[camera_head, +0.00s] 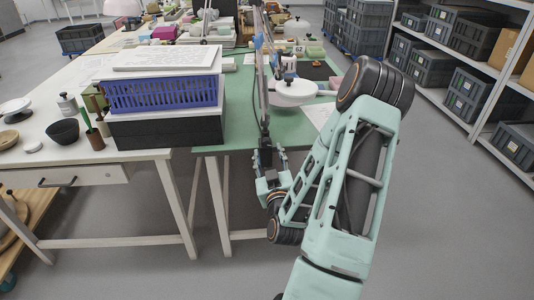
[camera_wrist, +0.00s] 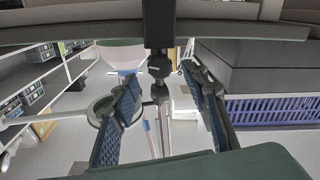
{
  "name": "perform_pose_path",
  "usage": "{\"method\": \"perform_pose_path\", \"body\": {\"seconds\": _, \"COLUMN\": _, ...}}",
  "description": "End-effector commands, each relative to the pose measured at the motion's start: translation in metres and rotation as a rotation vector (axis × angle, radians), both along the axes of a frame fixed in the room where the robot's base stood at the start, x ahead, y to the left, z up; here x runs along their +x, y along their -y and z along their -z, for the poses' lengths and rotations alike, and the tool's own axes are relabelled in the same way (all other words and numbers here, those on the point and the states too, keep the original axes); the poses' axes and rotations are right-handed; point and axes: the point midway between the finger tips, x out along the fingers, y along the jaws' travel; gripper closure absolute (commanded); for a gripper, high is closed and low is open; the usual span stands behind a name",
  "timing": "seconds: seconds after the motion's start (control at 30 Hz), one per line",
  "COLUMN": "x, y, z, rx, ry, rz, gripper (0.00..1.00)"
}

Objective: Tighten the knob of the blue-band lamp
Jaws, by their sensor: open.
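A lamp with a dark jointed arm (camera_head: 264,100) stands at the front edge of the green table, with blue bands (camera_head: 258,41) on its upper arm. Its dark clamp (camera_head: 265,156) is at the table edge. In the wrist view, a dark post with a knob-like part (camera_wrist: 159,67) hangs between my fingers. Which rounded part is the tightening knob is unclear. My gripper (camera_head: 271,180) is open just below the clamp. In the wrist view my gripper (camera_wrist: 161,77) has its blue-padded fingers spread on both sides of the post, apart from it.
A blue basket (camera_head: 165,94) on a black box stands left of the lamp and also shows in the wrist view (camera_wrist: 270,110). A white round dish-like part (camera_head: 294,93) is right of the lamp arm. Shelves with dark crates (camera_head: 473,98) line the right. Floor in front is clear.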

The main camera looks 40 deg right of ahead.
Motion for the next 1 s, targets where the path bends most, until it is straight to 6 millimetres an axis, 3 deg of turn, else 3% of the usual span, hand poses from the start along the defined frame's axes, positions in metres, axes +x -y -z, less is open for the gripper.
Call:
{"method": "perform_pose_path", "body": {"seconds": 0.23, "x": 0.029, "y": 0.017, "z": -0.001, "rx": 0.0, "ry": -0.001, "rz": 0.001, "gripper": 0.58}}
{"method": "perform_pose_path", "body": {"seconds": 0.63, "x": 0.035, "y": 0.02, "z": -0.001, "rx": 0.001, "ry": 0.0, "rz": 0.0, "gripper": 0.59}}
{"method": "perform_pose_path", "body": {"seconds": 1.0, "x": 0.035, "y": 0.02, "z": -0.001, "rx": 0.0, "ry": -0.001, "rz": 0.0, "gripper": 1.0}}
